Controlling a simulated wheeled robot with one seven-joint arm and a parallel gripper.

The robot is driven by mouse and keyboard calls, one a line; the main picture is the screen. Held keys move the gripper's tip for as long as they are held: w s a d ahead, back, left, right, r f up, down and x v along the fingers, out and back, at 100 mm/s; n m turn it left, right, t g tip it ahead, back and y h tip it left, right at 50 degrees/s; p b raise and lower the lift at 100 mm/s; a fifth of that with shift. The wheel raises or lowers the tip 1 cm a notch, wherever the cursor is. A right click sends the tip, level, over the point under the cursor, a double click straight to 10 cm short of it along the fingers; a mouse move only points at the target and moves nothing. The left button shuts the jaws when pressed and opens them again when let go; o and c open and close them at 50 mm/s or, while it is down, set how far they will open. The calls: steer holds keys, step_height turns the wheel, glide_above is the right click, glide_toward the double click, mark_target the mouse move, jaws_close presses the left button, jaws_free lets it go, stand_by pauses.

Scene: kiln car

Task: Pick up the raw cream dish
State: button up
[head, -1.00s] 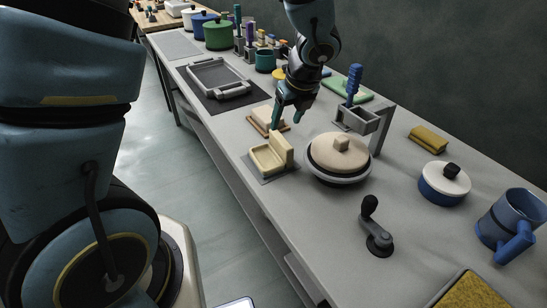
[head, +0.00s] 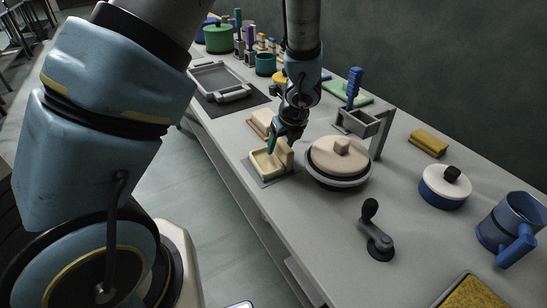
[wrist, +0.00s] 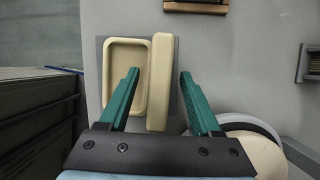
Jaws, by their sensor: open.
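The raw cream dish (head: 262,165) sits on a thin grey mat (head: 283,176) near the table's front edge. It has a shallow tray and a raised upright wall along one side; it also shows in the wrist view (wrist: 124,75). My gripper (head: 284,139) is open directly over the dish and partly hides the wall in the head view. In the wrist view my gripper's teal fingers (wrist: 159,73) straddle the raised wall, one over the tray and one on the wall's outer side. I see no contact, and the exact height is hard to tell.
A pan with a cream lid (head: 338,158) stands close on the right. A wooden block with a pale top (head: 261,121) lies just behind the dish. A grey holder with a blue-handled tool (head: 354,117) and a dark hand crank (head: 376,232) stand farther right.

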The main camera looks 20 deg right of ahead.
steer(key=shift+f, duration=0.2)
stand_by(0.5)
jaws_close()
stand_by(0.6)
